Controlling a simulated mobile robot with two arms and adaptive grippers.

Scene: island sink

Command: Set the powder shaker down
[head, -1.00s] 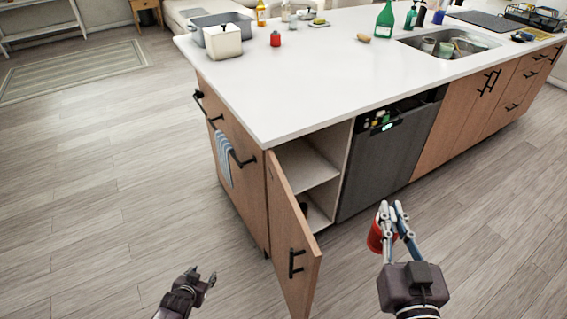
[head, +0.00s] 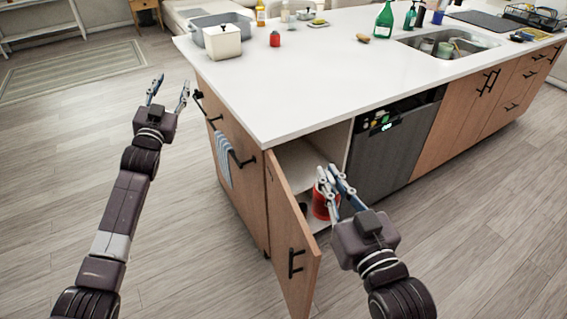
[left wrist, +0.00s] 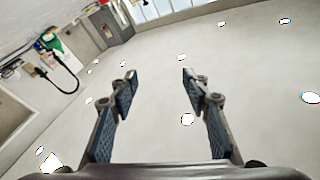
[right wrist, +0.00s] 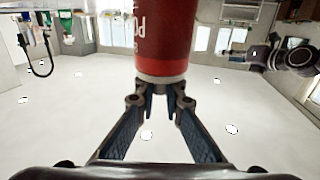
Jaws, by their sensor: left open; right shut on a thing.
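The powder shaker is a red cylinder (head: 321,203) at the opening of the island cabinet, seen in front of its lower compartment. It also shows in the right wrist view (right wrist: 165,38), red with white lettering and a pale band at one end. My right gripper (head: 332,178) is shut on the shaker and partly covers it in the head view. Whether the shaker touches the cabinet shelf (head: 312,218) I cannot tell. My left gripper (head: 169,92) is open and empty, raised left of the island; its spread fingers also show in the left wrist view (left wrist: 158,75).
The cabinet door (head: 290,240) stands open to the left of the shaker. A dishwasher (head: 390,145) is right of the cabinet opening. A striped towel (head: 223,158) hangs on the island's end. The white countertop (head: 290,90) has a wide clear area.

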